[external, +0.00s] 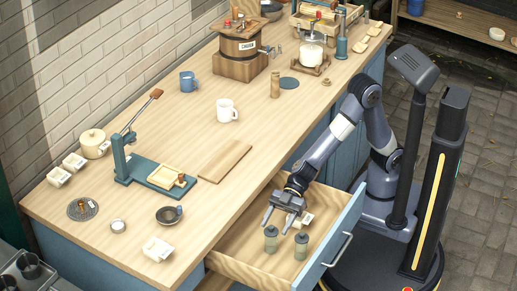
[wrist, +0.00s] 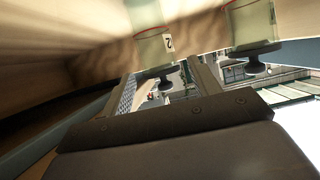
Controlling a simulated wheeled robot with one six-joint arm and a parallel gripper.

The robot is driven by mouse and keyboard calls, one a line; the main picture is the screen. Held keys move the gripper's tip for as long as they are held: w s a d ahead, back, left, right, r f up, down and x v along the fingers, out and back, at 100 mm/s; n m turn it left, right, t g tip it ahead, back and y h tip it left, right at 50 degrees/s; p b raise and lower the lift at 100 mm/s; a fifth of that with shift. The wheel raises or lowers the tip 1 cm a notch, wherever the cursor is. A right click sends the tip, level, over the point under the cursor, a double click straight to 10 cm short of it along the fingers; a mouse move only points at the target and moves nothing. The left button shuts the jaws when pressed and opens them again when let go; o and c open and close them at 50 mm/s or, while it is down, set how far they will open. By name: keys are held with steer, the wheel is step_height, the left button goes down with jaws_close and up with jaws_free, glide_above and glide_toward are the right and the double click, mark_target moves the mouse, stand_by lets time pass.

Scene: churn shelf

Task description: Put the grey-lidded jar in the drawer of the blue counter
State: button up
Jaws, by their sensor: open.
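The drawer (external: 237,258) of the blue counter (external: 107,272) is pulled open. Two greenish jars with grey lids stand upright in it, a left jar (external: 271,241) and a right jar (external: 301,247). Both also show at the top of the wrist view, one jar (wrist: 153,47) with a small numbered tag and the other jar (wrist: 250,22) farther right. My gripper (external: 276,228) is open and empty over the drawer, just above and behind the left jar. In the wrist view the tagged jar's lid lies near the gap between my fingers (wrist: 163,72). Whether they touch, I cannot tell.
A small white block (external: 307,218) lies in the drawer beside my gripper. The blue drawer front (external: 345,235) stands on the right.

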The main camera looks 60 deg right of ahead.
steer(key=p+v, duration=0.2)
steer(key=v, duration=0.6)
steer(key=shift+o, duration=0.4)
steer(key=shift+r, duration=0.1)
